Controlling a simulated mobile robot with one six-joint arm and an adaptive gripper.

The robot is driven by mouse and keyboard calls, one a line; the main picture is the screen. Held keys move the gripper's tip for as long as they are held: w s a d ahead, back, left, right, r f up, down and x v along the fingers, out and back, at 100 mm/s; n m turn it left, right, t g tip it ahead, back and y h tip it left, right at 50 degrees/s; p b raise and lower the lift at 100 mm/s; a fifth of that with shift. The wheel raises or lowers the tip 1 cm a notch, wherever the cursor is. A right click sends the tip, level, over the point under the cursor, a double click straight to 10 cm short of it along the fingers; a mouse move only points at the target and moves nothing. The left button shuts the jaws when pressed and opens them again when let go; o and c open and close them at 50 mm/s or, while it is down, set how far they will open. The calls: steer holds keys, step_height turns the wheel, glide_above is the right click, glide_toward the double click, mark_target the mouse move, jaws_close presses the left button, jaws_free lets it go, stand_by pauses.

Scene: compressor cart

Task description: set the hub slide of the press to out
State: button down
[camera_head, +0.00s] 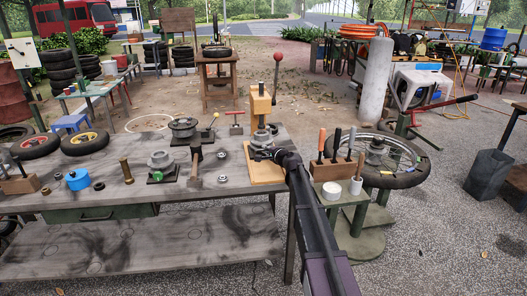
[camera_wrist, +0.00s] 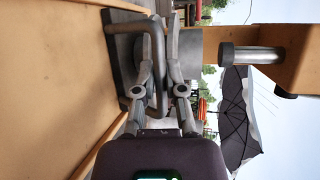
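The press (camera_head: 260,106) is a yellow upright with a red-knobbed lever, on a wooden base at the right end of the workbench. Its hub slide, a grey block (camera_wrist: 124,48) with a D-shaped bar handle (camera_wrist: 157,62), sits low on the press in the wrist view. My gripper (camera_head: 264,153) reaches the press base from the front. In the wrist view, my gripper's fingers (camera_wrist: 160,45) lie on either side of the handle bar, drawn close together and seemingly shut on it. The silver press ram (camera_wrist: 255,57) shows at the right. How far out the slide stands is unclear.
The workbench (camera_head: 110,194) holds a hammer (camera_head: 196,165), a blue pot (camera_head: 77,180) and hubs to the left. A tool rack (camera_head: 333,170) and a spoked wheel on a stand (camera_head: 408,177) are close on the right. Paved floor in front is clear.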

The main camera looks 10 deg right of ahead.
steer(key=shift+s, duration=0.1)
steer(key=s, duration=1.3)
steer(key=shift+s, duration=0.4)
steer(key=c, duration=0.7)
jaws_free()
steer(key=shift+s, duration=0.1)
